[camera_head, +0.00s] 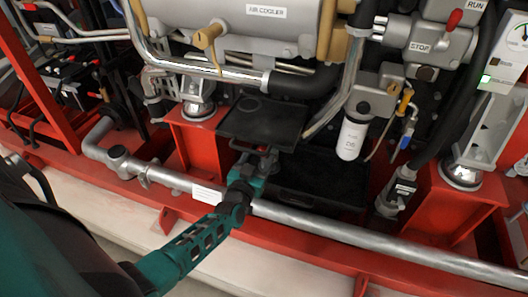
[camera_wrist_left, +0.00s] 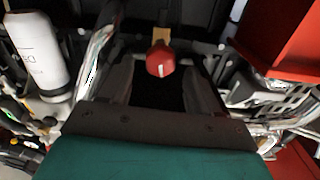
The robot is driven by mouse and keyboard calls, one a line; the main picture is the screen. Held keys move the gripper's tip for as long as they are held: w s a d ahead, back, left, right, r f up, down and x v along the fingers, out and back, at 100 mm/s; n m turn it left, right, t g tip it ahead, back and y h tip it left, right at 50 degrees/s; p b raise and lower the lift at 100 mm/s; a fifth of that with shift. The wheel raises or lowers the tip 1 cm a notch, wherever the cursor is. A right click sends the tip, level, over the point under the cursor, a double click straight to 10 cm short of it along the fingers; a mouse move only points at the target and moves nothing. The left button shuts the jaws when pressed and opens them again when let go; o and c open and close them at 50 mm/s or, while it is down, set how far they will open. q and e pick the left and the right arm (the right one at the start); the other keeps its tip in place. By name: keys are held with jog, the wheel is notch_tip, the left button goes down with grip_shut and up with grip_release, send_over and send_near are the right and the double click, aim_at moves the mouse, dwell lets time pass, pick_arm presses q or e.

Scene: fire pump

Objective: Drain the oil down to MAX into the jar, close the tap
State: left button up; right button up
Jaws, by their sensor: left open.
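My left gripper (camera_head: 270,158) reaches under a flat black plate (camera_head: 262,122) at the middle of the pump. In the left wrist view the gripper (camera_wrist_left: 160,72) is open, with one dark finger on each side of a red knob (camera_wrist_left: 160,62). The knob sits at the end of a brass-coloured stem (camera_wrist_left: 160,33), which looks like the tap. I cannot tell whether the fingers touch the knob. In the head view the tap is hidden behind the plate and gripper. I cannot make out the jar, the oil level or the MAX mark. My right gripper is not in view.
A white filter (camera_head: 351,137) hangs to the right, with a blue-handled valve (camera_head: 405,142) beyond. Red pedestals (camera_head: 197,140) flank the space.

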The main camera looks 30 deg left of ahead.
aim_at(264, 148)
pick_arm(q)
jog(key=b+x, duration=0.1)
jog(key=x, duration=0.3)
jog(key=shift+f, duration=0.1)
jog(key=shift+w+a, duration=0.1)
jog(key=shift+w, duration=0.45)
jog(key=c, duration=1)
jog(key=shift+r+m+p, duration=0.2)
jog(key=shift+m+p, duration=0.15)
jog(key=shift+m, duration=0.35)
jog(key=shift+c, duration=0.2)
jog(key=shift+m, duration=0.3)
jog(key=shift+f, duration=0.1)
jog(key=shift+m, duration=0.3)
